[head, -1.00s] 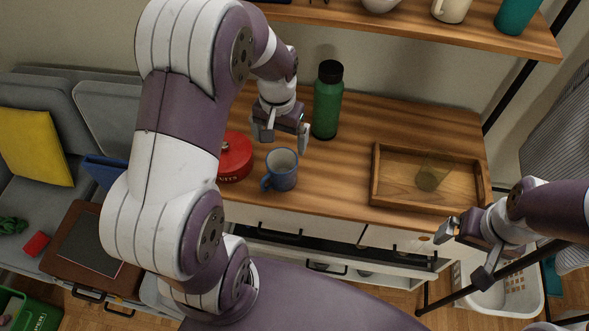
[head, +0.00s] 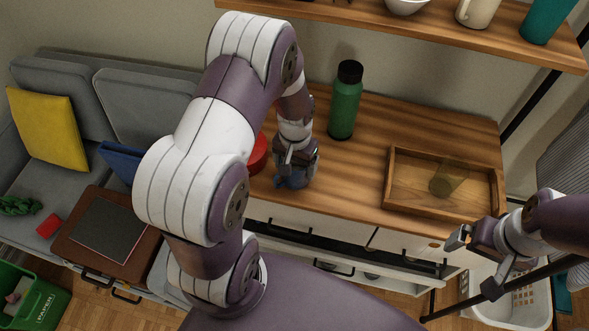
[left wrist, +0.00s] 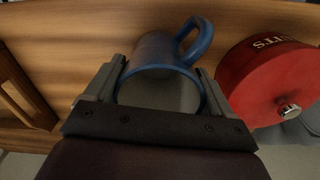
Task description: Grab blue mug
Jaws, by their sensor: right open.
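The blue mug (left wrist: 160,62) stands on the desk, with its handle toward the upper right in the left wrist view. In the head view the mug (head: 292,183) is mostly hidden under my left gripper (head: 295,168). The fingers of my left gripper (left wrist: 160,88) are on both sides of the mug near its rim. I cannot tell whether they press on it or are slightly apart from it. My right gripper (head: 456,238) is open and empty, in front of the desk at the right.
A red lidded tin (left wrist: 275,80) stands close beside the mug. A green bottle (head: 344,105) stands behind it. A wooden tray (head: 395,178) with a see-through glass (head: 447,180) is on the right. A shelf (head: 400,27) hangs above. The middle of the desk (head: 350,170) is clear.

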